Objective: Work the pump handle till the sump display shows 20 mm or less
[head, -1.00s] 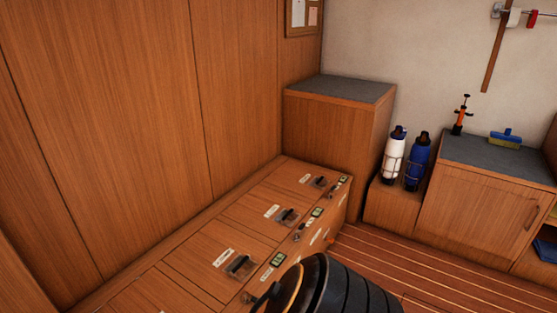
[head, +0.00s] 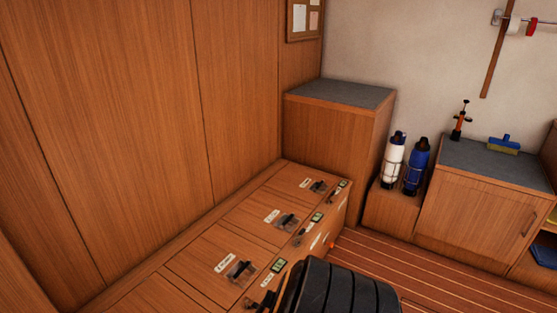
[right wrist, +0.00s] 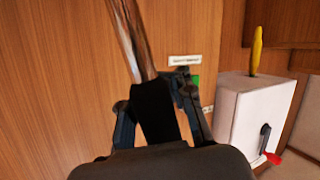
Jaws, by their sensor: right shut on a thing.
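In the right wrist view my right gripper (right wrist: 155,108) is shut on the black grip of the pump handle (right wrist: 135,40). The handle's metal shaft runs up out of the picture from between the fingers. A small green panel (right wrist: 196,81), perhaps the sump display, is partly hidden behind a finger, beneath a white label (right wrist: 185,60). In the head view several small green displays stand along the bench edge, the nearest display (head: 278,265) close to my dark arm; their figures are too small to read. My left gripper is not in view.
A wooden bench (head: 200,270) with labelled lids and dark latches runs along the left wall. White and blue bottles (head: 393,160) stand in holders by a cabinet (head: 475,205). In the wrist view a white box (right wrist: 250,112) with a red-tipped lever is at the right.

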